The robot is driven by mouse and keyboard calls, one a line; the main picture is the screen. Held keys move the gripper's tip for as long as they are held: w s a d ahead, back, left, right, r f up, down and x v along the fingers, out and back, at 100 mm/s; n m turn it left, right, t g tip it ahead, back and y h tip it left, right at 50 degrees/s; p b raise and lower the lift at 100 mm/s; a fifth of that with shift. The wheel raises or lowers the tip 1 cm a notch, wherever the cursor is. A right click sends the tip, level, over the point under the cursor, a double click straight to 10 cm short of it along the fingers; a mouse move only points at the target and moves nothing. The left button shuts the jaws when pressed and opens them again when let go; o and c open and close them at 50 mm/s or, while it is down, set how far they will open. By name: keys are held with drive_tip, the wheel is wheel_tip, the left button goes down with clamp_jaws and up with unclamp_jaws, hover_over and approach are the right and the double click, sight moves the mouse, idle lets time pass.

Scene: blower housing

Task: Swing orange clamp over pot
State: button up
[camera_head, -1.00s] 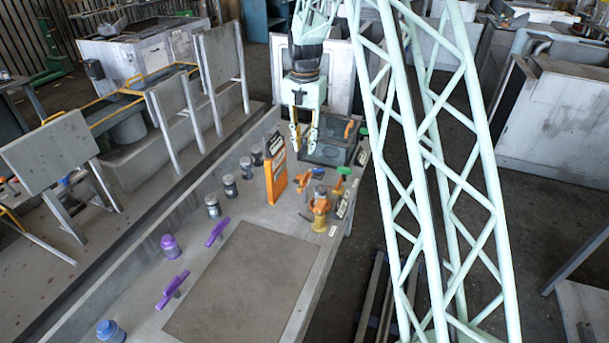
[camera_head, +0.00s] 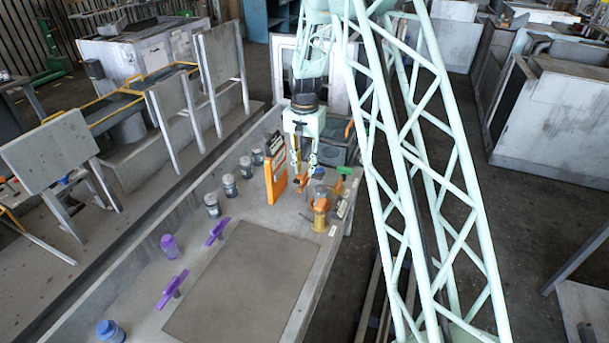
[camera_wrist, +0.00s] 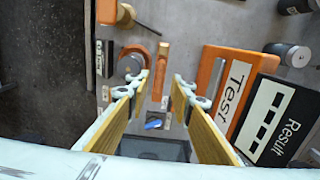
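My gripper (camera_head: 303,168) points down above the far end of the bench, just right of the upright orange panel (camera_head: 277,178). In the wrist view my gripper (camera_wrist: 162,90) is open, its two yellow-lined fingers well apart. An orange bar (camera_wrist: 162,62) lies below, lined up with the gap between them, and I see no contact. Left of it is a round orange piece with a grey centre (camera_wrist: 132,62); an orange and yellow fixture (camera_head: 320,206) stands near the bench edge in the head view. I cannot tell for certain which orange piece is the clamp or the pot.
The panel marked "Test" (camera_wrist: 232,85) stands close to the right finger in the wrist view, beside a dark "Result" panel (camera_wrist: 275,120). A dark box (camera_head: 340,152) is behind the gripper. Purple handles (camera_head: 172,288) and several jars (camera_head: 212,204) are farther left. A flat plate (camera_head: 245,285) is clear.

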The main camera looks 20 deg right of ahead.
sight(305, 175)
drive_tip(key=shift+f, duration=1.7)
clamp_jaws()
